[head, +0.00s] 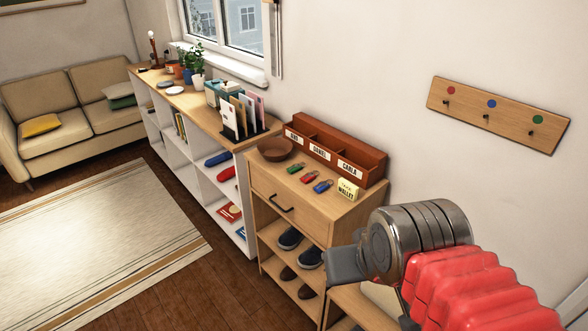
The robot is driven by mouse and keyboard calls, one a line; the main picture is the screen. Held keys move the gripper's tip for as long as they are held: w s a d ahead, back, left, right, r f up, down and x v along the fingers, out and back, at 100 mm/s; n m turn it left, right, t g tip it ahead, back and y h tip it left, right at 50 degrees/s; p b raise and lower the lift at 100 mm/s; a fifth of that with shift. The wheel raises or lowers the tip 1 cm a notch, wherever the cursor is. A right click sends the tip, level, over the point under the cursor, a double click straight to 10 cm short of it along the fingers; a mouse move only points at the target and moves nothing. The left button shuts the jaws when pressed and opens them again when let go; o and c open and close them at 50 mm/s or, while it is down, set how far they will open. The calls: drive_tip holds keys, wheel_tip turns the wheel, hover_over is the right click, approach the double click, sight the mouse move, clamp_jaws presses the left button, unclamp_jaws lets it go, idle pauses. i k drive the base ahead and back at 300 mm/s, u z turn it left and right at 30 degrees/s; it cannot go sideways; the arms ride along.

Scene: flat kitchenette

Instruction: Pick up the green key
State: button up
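The green key (294,168) lies on top of the wooden cabinet (268,187), at the left end of a short row. A red key (309,177) and a blue key (323,187) lie to its right. My gripper (345,266) shows at the lower right, in front of the cabinet's right side and apart from the green key. Its finger end points left and is seen from the side, so its opening is hidden. I see nothing held in it.
A hook board (497,114) with red, blue and green dots hangs on the wall. Open floor and a rug (92,246) lie left.

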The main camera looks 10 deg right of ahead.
sight(295, 167)
drive_tip(key=k, duration=0.6)
drive_tip(key=u, duration=0.35)
drive_tip(key=i, duration=0.65)
drive_tip(key=u, duration=1)
drive_tip(key=i, duration=1.15)
drive_tip(key=u, duration=0.5)
